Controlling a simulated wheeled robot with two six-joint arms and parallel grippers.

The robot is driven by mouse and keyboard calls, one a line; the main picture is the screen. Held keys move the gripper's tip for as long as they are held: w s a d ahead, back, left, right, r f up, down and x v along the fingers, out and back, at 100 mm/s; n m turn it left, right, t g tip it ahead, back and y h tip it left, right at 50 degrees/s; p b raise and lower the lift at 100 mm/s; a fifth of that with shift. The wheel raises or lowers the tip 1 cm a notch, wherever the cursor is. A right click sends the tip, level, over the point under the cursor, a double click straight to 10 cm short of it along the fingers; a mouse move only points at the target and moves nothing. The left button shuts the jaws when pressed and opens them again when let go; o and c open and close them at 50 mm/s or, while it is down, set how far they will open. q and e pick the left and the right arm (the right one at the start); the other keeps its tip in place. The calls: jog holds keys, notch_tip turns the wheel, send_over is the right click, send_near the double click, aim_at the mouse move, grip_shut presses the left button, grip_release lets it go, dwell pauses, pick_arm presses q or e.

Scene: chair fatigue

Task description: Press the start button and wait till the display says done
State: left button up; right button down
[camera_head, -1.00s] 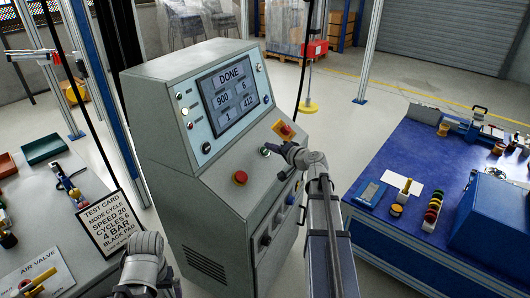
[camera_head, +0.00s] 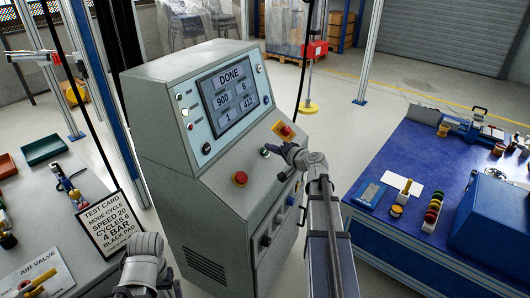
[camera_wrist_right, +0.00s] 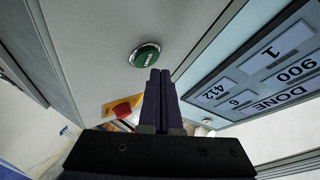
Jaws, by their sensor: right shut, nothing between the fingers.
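The control console (camera_head: 175,110) stands in the middle of the head view. Its display (camera_head: 228,95) reads DONE, with 900, 6, 1 and 412 below; the display (camera_wrist_right: 268,70) also shows, upside down, in the right wrist view. The green start button (camera_wrist_right: 145,55) is on the sloped panel, near the tips of my right gripper (camera_wrist_right: 160,75). A small gap shows between the tips and the button in that view. In the head view my right gripper (camera_head: 274,148) is beside the start button (camera_head: 265,152). It is shut and empty. Only part of my left arm shows at the bottom.
A red button (camera_head: 240,178) and a red knob on a yellow plate (camera_head: 285,130) flank the start button. A test card (camera_head: 108,222) stands on the left table. A blue bench (camera_head: 400,228) with small parts is at the right.

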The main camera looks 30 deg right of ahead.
dwell(0.7)
jog(key=shift+w+a+f+b, duration=0.15)
jog(key=shift+w+f+b, duration=0.05)
jog(key=shift+f+b, duration=0.15)
jog(key=shift+w+a+f+b, duration=0.1)
jog(key=shift+w+f+b, duration=0.05)
jog(key=shift+f+b, duration=0.2)
dwell(0.6)
jog(key=shift+r, duration=0.2)
jog(key=shift+s+d+r+p, duration=0.3)
jog(key=shift+r+p, duration=0.2)
jog(key=shift+p, duration=0.2)
jog(key=shift+s+r, duration=0.1)
jog(key=r+p, duration=0.1)
jog(key=s+d+r+p, duration=0.1)
jog(key=s+r+p, duration=0.1)
jog(key=r+p, duration=0.1)
jog(key=shift+s+d, duration=0.1)
jog(key=shift+d, duration=0.1)
dwell(1.0)
